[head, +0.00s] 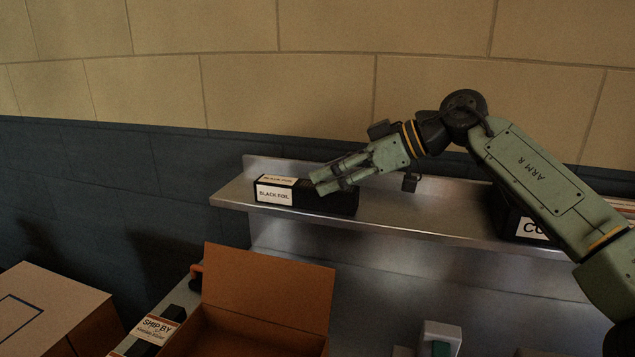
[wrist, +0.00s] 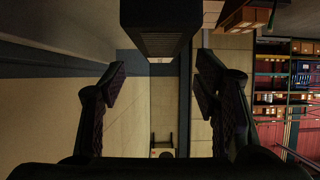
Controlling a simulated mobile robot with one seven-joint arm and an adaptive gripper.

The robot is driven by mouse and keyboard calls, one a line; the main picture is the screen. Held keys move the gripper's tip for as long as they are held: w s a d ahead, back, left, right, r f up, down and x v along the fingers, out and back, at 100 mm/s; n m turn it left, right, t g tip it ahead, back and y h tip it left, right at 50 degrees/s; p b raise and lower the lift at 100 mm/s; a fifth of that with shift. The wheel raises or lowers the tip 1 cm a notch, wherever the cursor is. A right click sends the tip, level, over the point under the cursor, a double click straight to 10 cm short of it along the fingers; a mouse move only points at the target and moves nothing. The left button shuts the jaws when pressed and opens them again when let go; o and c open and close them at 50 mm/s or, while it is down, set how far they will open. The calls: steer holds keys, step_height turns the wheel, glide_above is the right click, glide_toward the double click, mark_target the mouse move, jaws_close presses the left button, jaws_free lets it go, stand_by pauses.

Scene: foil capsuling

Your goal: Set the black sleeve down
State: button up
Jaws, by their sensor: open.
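A long black box labelled BLACK FOIL (head: 274,194) lies on the metal shelf (head: 400,217) toward its left end. I cannot make out a separate black sleeve. My gripper (head: 325,182) is over the box in the head view, overlapping its middle; whether they touch I cannot tell. In the wrist view my gripper (wrist: 161,75) has its two fingers wide apart with nothing between them. A dark block with a ribbed lower face (wrist: 158,28) shows at the top centre, beyond the fingertips; I cannot tell if it is the same box.
A dark box with a partly hidden label (head: 533,228) stands on the shelf to the right, behind my arm. Below are an open cardboard box (head: 268,287), a SHIP BY card (head: 158,328) and a white-and-green device (head: 441,338). The shelf middle looks clear.

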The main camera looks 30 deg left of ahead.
steer(key=b+v, duration=0.1)
steer(key=v, duration=0.7)
